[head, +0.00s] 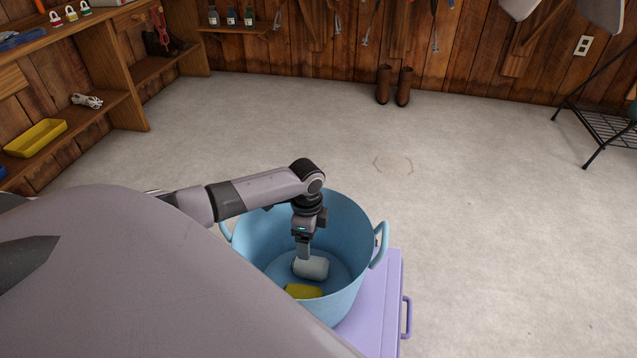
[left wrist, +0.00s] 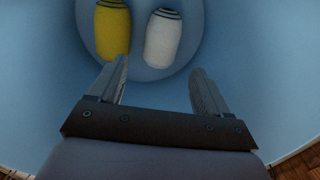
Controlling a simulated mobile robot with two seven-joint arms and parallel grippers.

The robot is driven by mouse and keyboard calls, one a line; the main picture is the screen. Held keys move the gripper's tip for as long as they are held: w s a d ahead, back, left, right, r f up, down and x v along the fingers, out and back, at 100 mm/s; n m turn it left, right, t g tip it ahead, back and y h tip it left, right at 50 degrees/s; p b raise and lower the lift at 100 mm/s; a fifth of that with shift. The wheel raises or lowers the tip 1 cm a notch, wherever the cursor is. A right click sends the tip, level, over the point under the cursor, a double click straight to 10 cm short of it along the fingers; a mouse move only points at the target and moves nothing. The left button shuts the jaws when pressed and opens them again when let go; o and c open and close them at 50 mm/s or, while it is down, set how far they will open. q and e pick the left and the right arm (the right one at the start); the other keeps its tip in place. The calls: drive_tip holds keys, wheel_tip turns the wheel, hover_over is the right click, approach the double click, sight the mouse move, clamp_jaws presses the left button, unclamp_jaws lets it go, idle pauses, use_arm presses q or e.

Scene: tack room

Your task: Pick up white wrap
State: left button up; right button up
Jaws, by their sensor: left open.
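The white wrap (head: 312,267) is a rolled bandage lying in the blue bucket (head: 345,225). It also shows in the left wrist view (left wrist: 162,40), at the bottom of the bucket beside a yellow wrap (left wrist: 112,30). My left gripper (head: 304,252) reaches down into the bucket above the white wrap. In the left wrist view its two fingers (left wrist: 157,85) are apart with nothing between them, and the white wrap lies ahead of the fingertips. My right gripper is in neither view.
The yellow wrap (head: 303,291) lies close beside the white one. The bucket's walls surround my gripper, and its handles (head: 379,246) stick out at the sides. A lilac box (head: 385,300) is beside and under the bucket. Brown boots (head: 394,86) stand by the far wall; the floor between is clear.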

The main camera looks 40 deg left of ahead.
use_arm(q)
drive_tip(key=b, duration=0.4)
hover_over(313, 262)
drive_tip(key=f, duration=0.5)
drive_tip(key=shift+a+f, duration=0.35)
drive_tip(key=shift+a, duration=0.05)
drive_tip(key=shift+f+b, duration=0.75)
drive_tip(key=shift+f, duration=0.6)
drive_tip(key=shift+d+f, duration=0.1)
drive_tip(key=shift+f, duration=0.25)
drive_tip(key=f+b, duration=0.2)
drive_tip(key=f, duration=0.1)
drive_tip(key=shift+d+f+b, duration=0.2)
drive_tip(key=shift+f+b, duration=0.05)
drive_tip(key=shift+b, duration=0.15)
drive_tip(key=shift+f, duration=0.3)
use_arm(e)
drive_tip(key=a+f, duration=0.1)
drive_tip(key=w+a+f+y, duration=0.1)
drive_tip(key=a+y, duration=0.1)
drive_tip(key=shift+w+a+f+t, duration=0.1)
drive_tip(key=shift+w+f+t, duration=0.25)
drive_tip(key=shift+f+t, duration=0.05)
use_arm(q)
drive_tip(key=shift+c, duration=0.3)
drive_tip(key=shift+r, duration=0.1)
drive_tip(key=c, duration=0.7)
